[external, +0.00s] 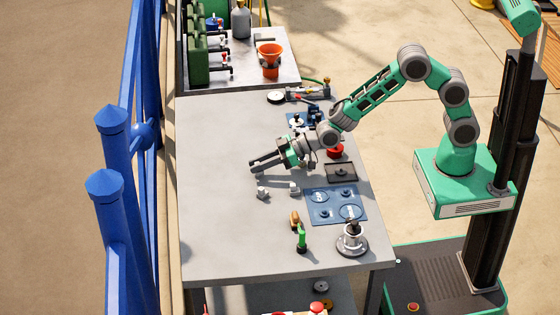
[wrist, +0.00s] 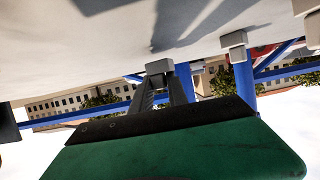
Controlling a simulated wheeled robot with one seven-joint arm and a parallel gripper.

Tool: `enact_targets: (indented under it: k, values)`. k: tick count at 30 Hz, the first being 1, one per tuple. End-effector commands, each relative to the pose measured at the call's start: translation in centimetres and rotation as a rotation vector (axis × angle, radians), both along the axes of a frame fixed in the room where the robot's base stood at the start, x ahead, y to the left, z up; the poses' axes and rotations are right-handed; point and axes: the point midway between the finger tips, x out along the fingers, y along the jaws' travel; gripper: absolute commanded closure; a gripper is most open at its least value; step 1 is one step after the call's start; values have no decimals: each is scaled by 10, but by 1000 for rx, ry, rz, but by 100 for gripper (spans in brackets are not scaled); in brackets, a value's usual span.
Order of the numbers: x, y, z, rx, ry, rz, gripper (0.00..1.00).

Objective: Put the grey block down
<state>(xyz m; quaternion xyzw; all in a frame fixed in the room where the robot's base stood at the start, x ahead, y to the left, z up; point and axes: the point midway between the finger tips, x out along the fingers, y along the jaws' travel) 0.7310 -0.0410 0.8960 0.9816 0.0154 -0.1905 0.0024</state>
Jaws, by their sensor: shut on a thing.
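My gripper (external: 252,166) is over the left part of the grey workbench (external: 225,235), its fingers pointing left and low above the top. In the wrist view, which is upside down, its dark fingers (wrist: 161,84) are shut on a grey block (wrist: 159,66) at their tips. In the external view the held block is too small to make out clearly. I cannot tell whether it touches the bench. Two other small grey blocks stand on the bench: one near the fingers (external: 262,193) and one farther right (external: 294,188). The nearer one also shows in the wrist view (wrist: 233,40).
A blue panel (external: 335,205), a dark tray (external: 341,172), a red part (external: 335,151), a metal flange (external: 352,242) and a green-handled tool (external: 302,240) occupy the bench's right side. An orange bucket (external: 269,62) stands behind. A blue fence (external: 117,165) runs left. The bench's front left is clear.

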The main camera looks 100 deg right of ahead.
Motion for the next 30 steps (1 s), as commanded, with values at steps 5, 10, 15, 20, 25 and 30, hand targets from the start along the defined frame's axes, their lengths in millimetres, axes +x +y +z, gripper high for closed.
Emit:
enact_targets:
  k: [5, 10, 15, 20, 25, 30]
  values:
    - [0, 0, -10, -1, -3, 0, 100]
    - [0, 0, -12, -1, -2, 0, 100]
    - [-1, 0, -13, -1, 0, 0, 73]
    - [-1, 0, -13, -1, 0, 0, 60]
    - [-1, 0, -13, -1, -1, 0, 58]
    - [-1, 0, -7, -1, -1, 0, 58]
